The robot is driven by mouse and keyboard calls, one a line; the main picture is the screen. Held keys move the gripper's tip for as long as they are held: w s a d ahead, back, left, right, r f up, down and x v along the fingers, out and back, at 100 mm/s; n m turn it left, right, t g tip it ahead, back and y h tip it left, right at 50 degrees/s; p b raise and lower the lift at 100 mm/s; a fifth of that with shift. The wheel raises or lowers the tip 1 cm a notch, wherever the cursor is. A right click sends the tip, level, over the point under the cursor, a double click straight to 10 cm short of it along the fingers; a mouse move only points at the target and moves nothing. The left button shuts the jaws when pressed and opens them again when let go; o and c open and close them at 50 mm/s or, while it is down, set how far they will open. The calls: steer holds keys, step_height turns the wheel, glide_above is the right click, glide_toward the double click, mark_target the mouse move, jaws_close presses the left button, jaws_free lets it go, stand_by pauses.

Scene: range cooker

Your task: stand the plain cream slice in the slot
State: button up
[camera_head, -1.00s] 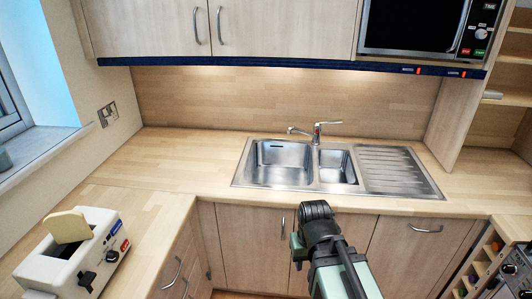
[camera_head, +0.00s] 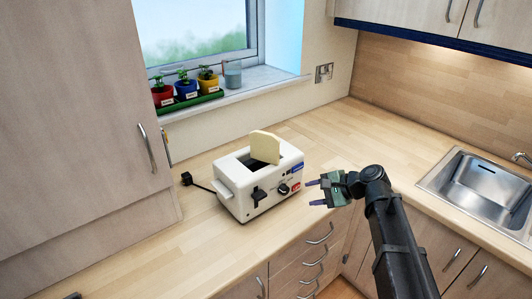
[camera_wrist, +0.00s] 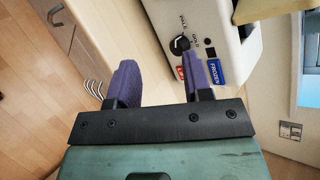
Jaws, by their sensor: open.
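The plain cream slice (camera_head: 265,147) sticks up out of the top of the white toaster (camera_head: 252,197), tilted, with its lower part hidden inside. The slice also shows at the top edge of the wrist view (camera_wrist: 272,8), partly cut off. The toaster stands on the worktop with its knob and lever side facing me, and fills the top right of the wrist view (camera_wrist: 225,30). My gripper (camera_head: 313,193) is open and empty, to the right of the toaster and apart from it. Its two purple fingers (camera_wrist: 160,85) point toward the toaster's side in the wrist view.
Several potted plants (camera_head: 186,84) and a grey cup (camera_head: 233,74) stand on the windowsill. A tall cabinet (camera_head: 80,110) is at the left. A black cord with a plug (camera_head: 187,179) lies left of the toaster. The worktop (camera_head: 350,130) is clear toward the sink (camera_head: 485,190).

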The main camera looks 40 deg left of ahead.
mark_target(264, 147)
steer(key=w+a+r+m+y, duration=0.5)
steer(key=a+r+m+y, duration=0.3)
steer(key=m, duration=0.5)
steer(key=shift+h, duration=0.7)
steer(key=a, duration=0.3)
steer(key=s+a, duration=0.1)
steer(key=a, duration=0.3)
steer(key=a+r, duration=0.1)
steer(key=a, duration=0.3)
steer(key=shift+s+a, duration=0.2)
steer(key=shift+s, duration=0.05)
steer(key=shift+d, duration=0.1)
jaws_close()
